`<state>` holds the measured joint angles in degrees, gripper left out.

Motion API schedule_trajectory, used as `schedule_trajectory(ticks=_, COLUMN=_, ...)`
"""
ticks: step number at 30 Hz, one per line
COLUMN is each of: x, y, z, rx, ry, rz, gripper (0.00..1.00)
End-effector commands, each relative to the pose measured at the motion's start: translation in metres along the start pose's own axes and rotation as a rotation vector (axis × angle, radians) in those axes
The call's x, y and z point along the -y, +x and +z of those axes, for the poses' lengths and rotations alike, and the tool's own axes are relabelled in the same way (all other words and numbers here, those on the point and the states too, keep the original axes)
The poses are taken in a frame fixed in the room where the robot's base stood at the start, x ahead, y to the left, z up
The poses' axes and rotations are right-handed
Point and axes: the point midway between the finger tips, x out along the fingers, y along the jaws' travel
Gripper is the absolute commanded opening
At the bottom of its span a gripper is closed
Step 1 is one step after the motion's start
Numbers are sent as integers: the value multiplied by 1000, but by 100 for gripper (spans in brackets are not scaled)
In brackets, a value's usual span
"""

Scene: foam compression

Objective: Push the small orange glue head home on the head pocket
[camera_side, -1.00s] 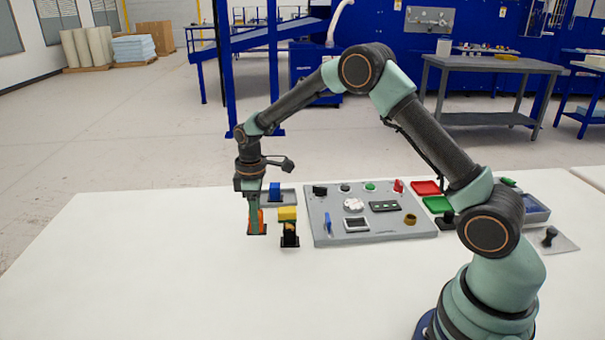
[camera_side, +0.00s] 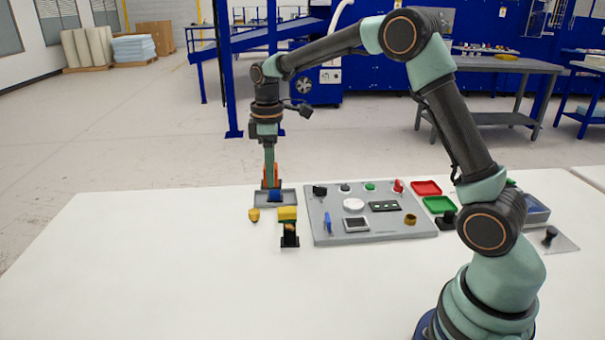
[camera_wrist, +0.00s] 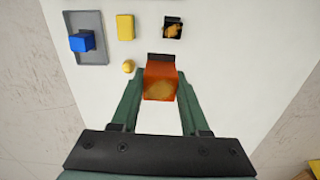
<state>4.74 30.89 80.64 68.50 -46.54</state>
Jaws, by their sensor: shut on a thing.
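My gripper (camera_wrist: 160,92) is shut on an orange block, the glue head (camera_wrist: 160,80), which has an amber patch on its face. In the side view my gripper (camera_side: 270,178) is raised with the orange head between its fingers, partly hidden behind a blue block. A black square holder (camera_wrist: 173,28), which looks like the head pocket, has a yellow-orange bit inside. It lies above and slightly right of the head in the wrist view, apart from it. The same black holder (camera_side: 290,239) stands in front of a yellow block in the side view.
The blue block (camera_wrist: 82,41) sits on a grey tray (camera_wrist: 93,20). The yellow block (camera_wrist: 125,27) stands between tray and holder. A small yellow piece (camera_wrist: 128,66) lies loose near my left finger. A grey panel with several parts (camera_side: 325,236) is to the right; the front-left table is clear.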

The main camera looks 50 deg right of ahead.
Motion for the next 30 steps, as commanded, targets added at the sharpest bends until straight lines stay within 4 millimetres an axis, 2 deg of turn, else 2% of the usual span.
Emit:
schedule_trajectory(ticks=5, x=-16, y=-3, z=52, rx=-1, ry=-3, rz=1, gripper=0)
schedule_trajectory(ticks=9, x=-24, y=-3, z=105, rx=-1, ry=-15, rz=2, gripper=0)
schedule_trajectory(ticks=12, x=-24, y=-2, z=142, rx=-1, ry=-26, rz=2, gripper=0)
schedule_trajectory(ticks=18, x=-19, y=1, z=192, rx=-1, ry=-44, rz=2, gripper=0)
schedule_trajectory(ticks=22, x=-13, y=3, z=215, rx=-1, ry=-52, rz=1, gripper=0)
schedule_trajectory(ticks=24, x=-12, y=17, z=213, rx=1, ry=-57, rz=-5, gripper=0)
schedule_trajectory(ticks=30, x=-13, y=45, z=212, rx=1, ry=-57, rz=-3, gripper=0)
